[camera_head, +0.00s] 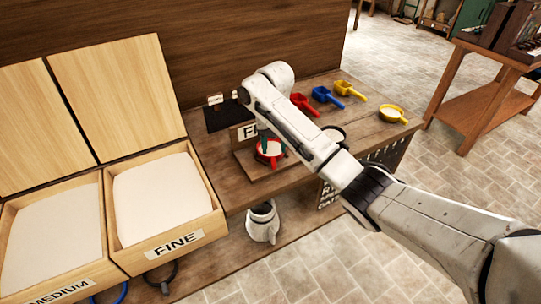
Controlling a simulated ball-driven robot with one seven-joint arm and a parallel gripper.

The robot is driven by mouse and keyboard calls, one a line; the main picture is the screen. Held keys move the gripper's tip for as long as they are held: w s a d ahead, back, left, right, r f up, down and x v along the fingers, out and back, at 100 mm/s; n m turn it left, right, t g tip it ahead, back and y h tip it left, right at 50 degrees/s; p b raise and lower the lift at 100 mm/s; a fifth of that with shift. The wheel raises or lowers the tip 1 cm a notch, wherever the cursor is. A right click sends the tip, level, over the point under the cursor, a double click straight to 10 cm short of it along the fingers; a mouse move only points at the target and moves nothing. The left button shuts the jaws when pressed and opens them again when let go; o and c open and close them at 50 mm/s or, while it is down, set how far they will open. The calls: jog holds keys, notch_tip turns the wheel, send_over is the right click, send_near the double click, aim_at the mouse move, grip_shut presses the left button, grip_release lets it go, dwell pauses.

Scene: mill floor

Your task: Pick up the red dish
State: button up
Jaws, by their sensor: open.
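The red dish (260,159) is a small round bowl with pale contents. It sits on a wooden stand on the bench, in front of a label that starts with "F". My arm reaches in from the lower right and bends down over the stand. My gripper (273,146) is open, with its dark fingertips at the dish's far rim. My forearm partly hides the gripper. I cannot tell whether the fingers touch the dish.
Red (304,104), blue (327,96) and yellow (349,89) scoops lie behind my arm. A yellow dish (393,114) stands at the bench's right end. An open wooden bin marked FINE (176,245) is at left. A grey jug (262,226) stands below on a lower shelf.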

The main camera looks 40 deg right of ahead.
aim_at(274, 162)
jog(key=shift+s+a+f, duration=0.1)
jog(key=shift+f, duration=2.8)
grip_shut()
